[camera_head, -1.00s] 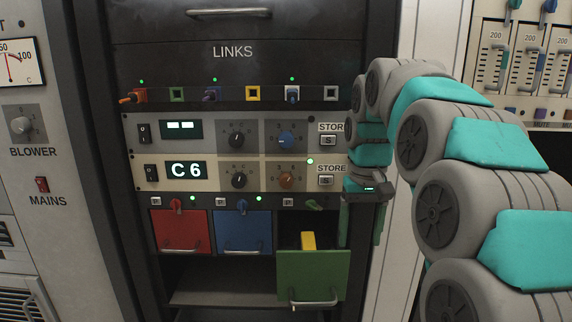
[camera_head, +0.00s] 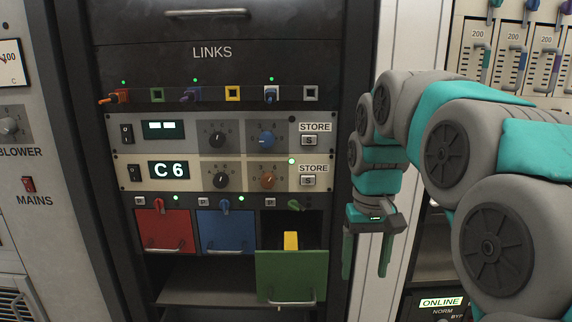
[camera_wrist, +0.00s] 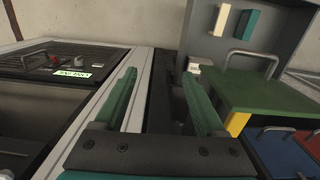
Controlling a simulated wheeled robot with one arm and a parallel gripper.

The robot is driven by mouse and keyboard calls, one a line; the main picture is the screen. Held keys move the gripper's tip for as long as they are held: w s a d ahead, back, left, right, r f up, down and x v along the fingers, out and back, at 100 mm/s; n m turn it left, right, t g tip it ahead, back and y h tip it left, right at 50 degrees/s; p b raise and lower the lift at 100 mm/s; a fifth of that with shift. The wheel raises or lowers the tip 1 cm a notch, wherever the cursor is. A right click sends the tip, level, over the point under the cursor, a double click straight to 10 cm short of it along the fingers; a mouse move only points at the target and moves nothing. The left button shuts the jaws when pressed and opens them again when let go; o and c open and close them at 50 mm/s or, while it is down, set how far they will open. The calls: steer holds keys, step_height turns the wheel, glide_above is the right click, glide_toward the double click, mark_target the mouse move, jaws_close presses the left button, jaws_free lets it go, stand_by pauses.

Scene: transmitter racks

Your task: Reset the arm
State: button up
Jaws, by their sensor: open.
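My gripper (camera_head: 367,252) hangs with its fingers pointing down, at the right edge of the links rack in the head view. Its two green fingers are apart and nothing is between them. A yellow block (camera_head: 291,241) stands in that drawer. The green drawer also shows in the wrist view (camera_wrist: 275,103).
The red drawer (camera_head: 166,230) and blue drawer (camera_head: 226,232) are shut. Above them are two panels with knobs, the lower display (camera_head: 168,170) reading C 6. A row of coloured sockets (camera_head: 233,94) has several plugs. A rack with an ONLINE label (camera_head: 440,302) stands at right.

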steer(key=s+f, duration=0.7)
steer(key=s, duration=0.6)
steer(key=s+f+g, duration=0.1)
steer(key=s+f, duration=0.6)
steer(key=s, duration=0.6)
steer(key=shift+d, duration=0.2)
steer(key=shift+f, duration=0.1)
